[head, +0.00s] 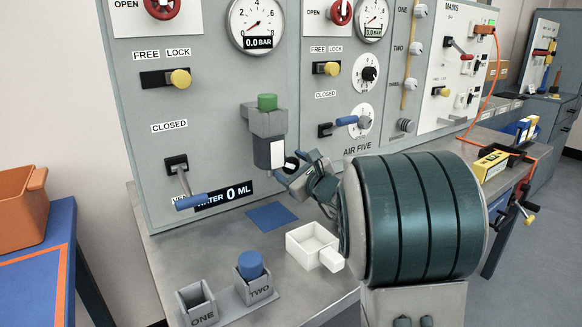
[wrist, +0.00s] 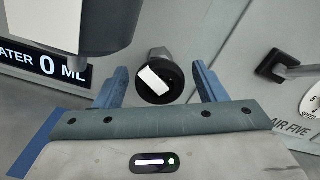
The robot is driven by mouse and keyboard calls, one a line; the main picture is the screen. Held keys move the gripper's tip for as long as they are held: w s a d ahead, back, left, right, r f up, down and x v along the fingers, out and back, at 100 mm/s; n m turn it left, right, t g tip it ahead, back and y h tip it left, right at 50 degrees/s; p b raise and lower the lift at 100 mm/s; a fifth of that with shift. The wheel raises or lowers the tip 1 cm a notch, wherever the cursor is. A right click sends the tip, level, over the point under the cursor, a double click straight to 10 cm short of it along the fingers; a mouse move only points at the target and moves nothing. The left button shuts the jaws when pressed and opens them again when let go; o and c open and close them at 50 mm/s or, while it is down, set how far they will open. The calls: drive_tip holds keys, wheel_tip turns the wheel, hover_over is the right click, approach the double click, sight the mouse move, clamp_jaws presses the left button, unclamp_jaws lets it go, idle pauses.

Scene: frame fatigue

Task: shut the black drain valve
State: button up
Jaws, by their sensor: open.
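The black drain valve (wrist: 172,92) is a round black knob with a white bar across its face, on a short grey stem from the grey panel. The bar lies tilted, its upper end to the left. In the head view the valve (head: 290,164) shows small and partly hidden by my arm, below and right of the grey vessel. My gripper (wrist: 159,72) is open, with one blue finger on each side of the knob in the wrist view. I cannot tell whether the fingers touch it. In the head view my gripper (head: 298,172) is at the valve, mostly covered by my wrist.
The grey vessel with a green cap (head: 267,122) hangs close left of my gripper. A white tray (head: 312,243), a blue mat (head: 271,216) and two holders, one with a blue cylinder (head: 251,264), are on the bench. A blue-handled lever (wrist: 285,66) is to the right.

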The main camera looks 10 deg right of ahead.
drive_tip(key=c, duration=1)
drive_tip(key=shift+m, duration=0.4)
drive_tip(key=m, duration=0.4)
drive_tip(key=shift+m, duration=0.4)
drive_tip(key=m+p, duration=0.1)
drive_tip(key=m, duration=0.2)
drive_tip(key=shift+m+p, duration=0.7)
drive_tip(key=shift+m, duration=0.9)
